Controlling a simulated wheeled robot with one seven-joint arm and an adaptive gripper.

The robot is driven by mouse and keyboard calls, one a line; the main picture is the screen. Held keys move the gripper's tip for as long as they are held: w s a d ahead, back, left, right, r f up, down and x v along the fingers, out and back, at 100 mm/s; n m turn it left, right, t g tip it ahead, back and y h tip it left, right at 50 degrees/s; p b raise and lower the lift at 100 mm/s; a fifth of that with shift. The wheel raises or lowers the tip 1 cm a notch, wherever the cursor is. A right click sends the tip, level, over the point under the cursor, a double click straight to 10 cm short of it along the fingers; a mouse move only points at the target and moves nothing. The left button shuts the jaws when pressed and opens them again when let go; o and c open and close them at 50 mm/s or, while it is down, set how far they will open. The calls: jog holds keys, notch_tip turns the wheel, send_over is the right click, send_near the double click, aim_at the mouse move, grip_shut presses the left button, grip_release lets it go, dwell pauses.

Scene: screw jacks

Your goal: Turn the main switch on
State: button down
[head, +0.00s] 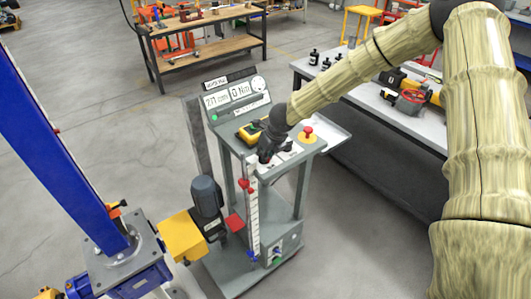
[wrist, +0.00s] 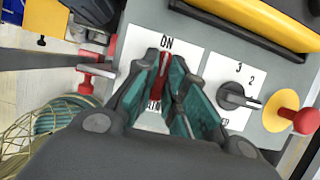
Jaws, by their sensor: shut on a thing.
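My gripper (wrist: 164,72) is shut on the red handle of the main switch (wrist: 163,61), which shows between the teal fingers in the wrist view. The handle stands nearly upright in that picture, its tip just below the printed word ON. The white label plate (wrist: 190,48) around it is partly covered by the fingers, and the lettering below is mostly hidden. In the head view my gripper (head: 267,153) reaches down onto the panel of the grey test stand (head: 232,126), and it hides the switch there.
Right of the switch are a black rotary selector (wrist: 235,97) and a red mushroom button (wrist: 285,114) on a yellow plate. A yellow device (wrist: 262,24) lies along the panel's far side. The stand's display (head: 230,95) is lit. A workbench (head: 395,115) stands close on the right.

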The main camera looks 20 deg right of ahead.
jog(key=c, duration=1.5)
grip_release()
jog(key=shift+s+f, duration=0.1)
jog(key=shift+f, duration=0.05)
jog(key=shift+c, duration=0.2)
jog(key=shift+o, duration=0.3)
jog(key=v, duration=1.1)
jog(key=shift+d+r, duration=0.15)
jog(key=shift+r, duration=0.25)
